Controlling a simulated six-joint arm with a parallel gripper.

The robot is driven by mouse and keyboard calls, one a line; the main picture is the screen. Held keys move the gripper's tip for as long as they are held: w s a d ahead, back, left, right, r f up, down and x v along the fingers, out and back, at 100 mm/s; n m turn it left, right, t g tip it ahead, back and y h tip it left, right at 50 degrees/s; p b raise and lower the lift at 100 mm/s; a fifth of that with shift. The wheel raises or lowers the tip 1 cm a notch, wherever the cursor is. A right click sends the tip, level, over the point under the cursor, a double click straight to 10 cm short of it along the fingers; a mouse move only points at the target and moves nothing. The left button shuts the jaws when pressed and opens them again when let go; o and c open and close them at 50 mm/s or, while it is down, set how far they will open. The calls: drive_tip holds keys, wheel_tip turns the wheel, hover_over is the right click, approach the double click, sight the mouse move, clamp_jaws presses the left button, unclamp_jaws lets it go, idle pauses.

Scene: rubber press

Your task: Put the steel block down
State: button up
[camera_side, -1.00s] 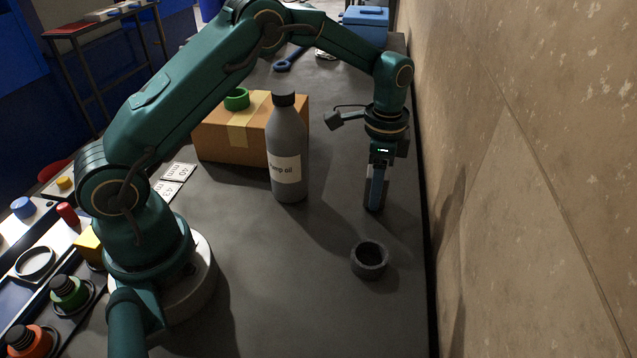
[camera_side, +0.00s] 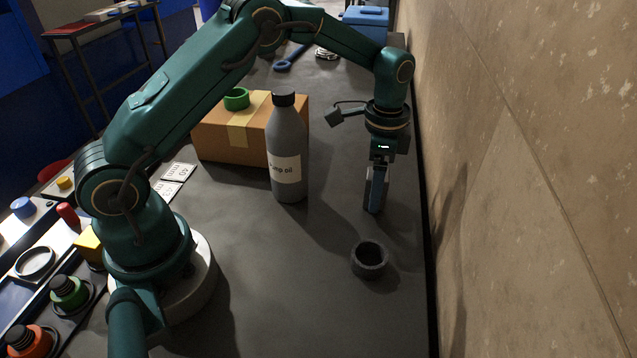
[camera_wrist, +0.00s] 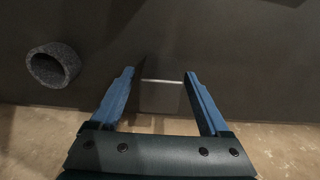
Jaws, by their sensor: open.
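The steel block (camera_wrist: 161,97) is a dark grey block with a bright thin edge across it, seen in the wrist view. It stands between the two blue fingers of my gripper (camera_wrist: 159,76), with a visible gap on each side. My gripper is open. In the side view, my gripper (camera_side: 375,208) points down, with its fingertips low at the bench top. There the near blue finger hides most of the block.
A dark grey ring (camera_side: 369,260) lies on the bench in front of my gripper; it also shows in the wrist view (camera_wrist: 52,65). A grey oil bottle (camera_side: 287,150) stands to the left, before a cardboard box (camera_side: 215,138) bearing a green ring (camera_side: 236,98). A wall (camera_side: 520,150) runs close on the right.

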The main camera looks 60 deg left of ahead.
wheel_tip(320, 180, up, 11)
drive_tip(key=shift+r, duration=0.2)
drive_tip(key=s+r+n+t, duration=0.2)
drive_tip(key=s+r+n, duration=0.2)
drive_tip(key=s+r, duration=0.35)
drive_tip(key=s+f+n+t, duration=0.1)
drive_tip(key=s+f+n, duration=0.1)
drive_tip(key=s, duration=0.4)
drive_tip(key=s+f+n+t, duration=0.2)
drive_tip(key=s+n, duration=0.1)
drive_tip(key=s, duration=0.4)
drive_tip(key=shift+s+f+t, duration=0.2)
drive_tip(key=shift+f+t, duration=0.1)
drive_tip(key=shift+f, duration=0.05)
